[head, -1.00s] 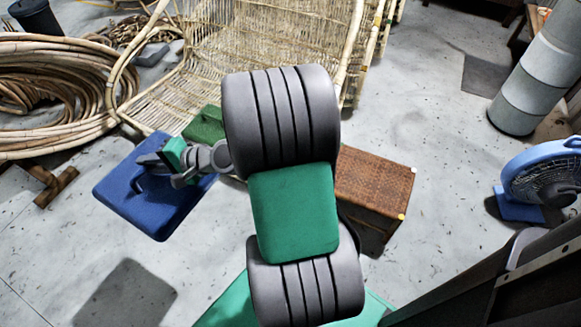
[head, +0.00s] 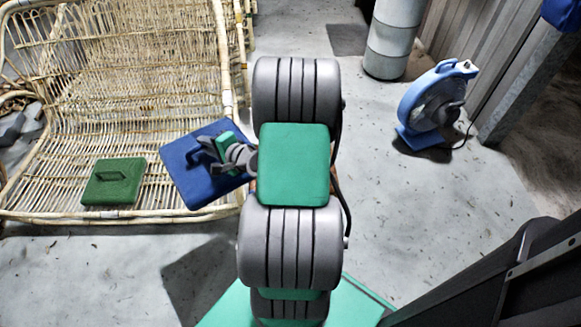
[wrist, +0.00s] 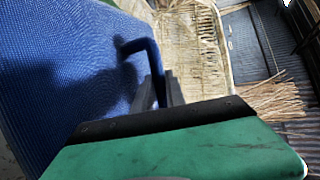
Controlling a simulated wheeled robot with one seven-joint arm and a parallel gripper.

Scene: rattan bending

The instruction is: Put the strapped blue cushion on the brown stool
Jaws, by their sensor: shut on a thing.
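The strapped blue cushion (head: 186,179) is in my gripper (head: 212,150), left of my arm in the head view. My gripper is shut on its strap, and the cushion hangs tilted in the air. In the wrist view the cushion (wrist: 60,70) fills the left side, and its blue strap (wrist: 148,55) runs into the gripper fingers (wrist: 165,90). The brown stool is hidden behind my arm in the head view, apart from perhaps a thin brown sliver at the arm's edge.
A green strapped cushion (head: 112,181) lies on the rattan seat (head: 60,160) at left. A blue fan (head: 430,105) stands on the right, with a grey cylinder (head: 392,40) behind it. Floor between my arm and the fan is clear.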

